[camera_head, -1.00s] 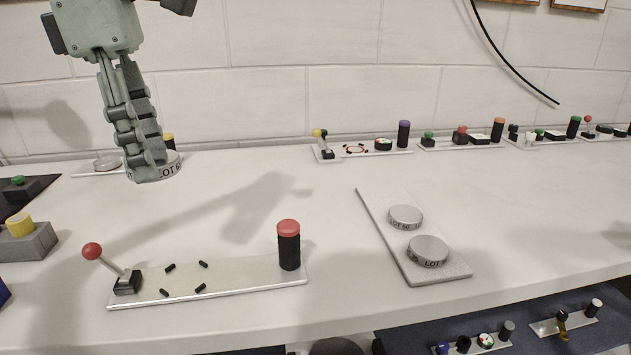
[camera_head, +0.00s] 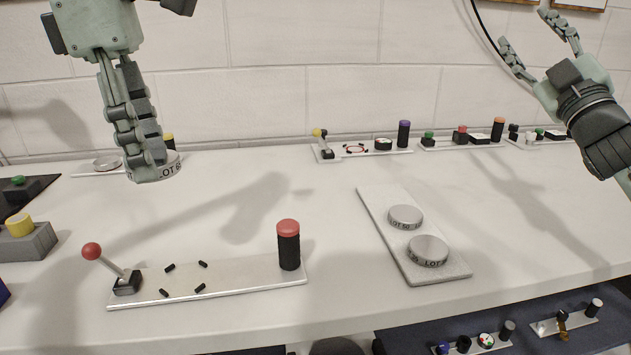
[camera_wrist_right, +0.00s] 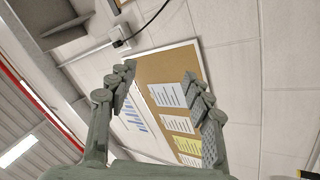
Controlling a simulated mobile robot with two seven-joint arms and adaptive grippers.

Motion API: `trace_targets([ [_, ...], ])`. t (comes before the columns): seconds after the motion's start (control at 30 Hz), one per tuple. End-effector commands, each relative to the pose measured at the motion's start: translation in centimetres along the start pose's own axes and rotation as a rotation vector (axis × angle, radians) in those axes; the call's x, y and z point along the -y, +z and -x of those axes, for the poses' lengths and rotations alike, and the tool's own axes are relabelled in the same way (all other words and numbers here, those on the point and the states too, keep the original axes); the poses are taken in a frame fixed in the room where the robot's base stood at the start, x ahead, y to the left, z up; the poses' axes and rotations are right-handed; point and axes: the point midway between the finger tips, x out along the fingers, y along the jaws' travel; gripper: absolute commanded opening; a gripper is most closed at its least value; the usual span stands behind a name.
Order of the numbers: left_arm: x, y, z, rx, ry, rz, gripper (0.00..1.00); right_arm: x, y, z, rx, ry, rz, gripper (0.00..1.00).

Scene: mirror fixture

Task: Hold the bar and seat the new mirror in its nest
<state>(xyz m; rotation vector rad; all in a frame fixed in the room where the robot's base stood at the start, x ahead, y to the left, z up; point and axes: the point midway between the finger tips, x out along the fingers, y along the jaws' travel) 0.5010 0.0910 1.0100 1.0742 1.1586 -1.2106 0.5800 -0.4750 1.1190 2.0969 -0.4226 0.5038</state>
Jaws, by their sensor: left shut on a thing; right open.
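My left gripper (camera_head: 148,160), pointing down at the upper left, is shut on a round silver mirror (camera_head: 172,170) marked "LOT 6"; the fingers hide part of it. The bar (camera_head: 235,279) lies at front left, with a red ball lever (camera_head: 92,251) at its left end and a black post with a red top (camera_head: 288,246) at its right. Its nest (camera_head: 185,279) of black pegs is empty. Two silver mirrors (camera_head: 405,216) (camera_head: 428,251) lie on a grey plate (camera_head: 380,220) right of centre. My right gripper (camera_head: 524,28) is open and empty, raised at the upper right; it also shows in the right wrist view (camera_wrist_right: 159,72).
Several similar fixtures (camera_head: 385,147) line the back of the table. A grey block with a yellow knob (camera_head: 28,240) stands at the left edge. A blue lower shelf (camera_head: 400,343) holds more fixtures. The table between bar and plate is clear.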

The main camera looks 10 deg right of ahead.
Motion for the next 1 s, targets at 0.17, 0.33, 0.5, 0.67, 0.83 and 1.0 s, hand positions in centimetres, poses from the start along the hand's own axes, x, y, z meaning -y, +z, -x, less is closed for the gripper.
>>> trace_targets([
  [0.17,0.0,0.0,0.0,0.0,0.0,0.0,0.19,1.5,-10.7,-0.8,-0.339,0.009,0.04,0.51],
  [0.33,0.0,0.0,0.0,0.0,0.0,0.0,0.19,3.9,-20.4,1.0,-0.662,-0.014,0.106,0.51],
  [0.5,0.0,0.0,0.0,0.0,0.0,0.0,0.19,7.3,-29.2,5.0,-0.993,-0.073,0.208,0.51],
  [0.67,0.0,0.0,0.0,0.0,0.0,0.0,0.19,11.9,-35.5,10.5,-1.317,-0.171,0.355,0.51],
  [0.83,0.0,0.0,0.0,0.0,0.0,0.0,0.19,18.2,-38.7,17.6,-1.674,-0.355,0.617,0.51],
  [1.0,0.0,0.0,0.0,0.0,0.0,0.0,0.19,24.3,-36.0,22.6,-1.944,-0.646,1.008,0.51],
])
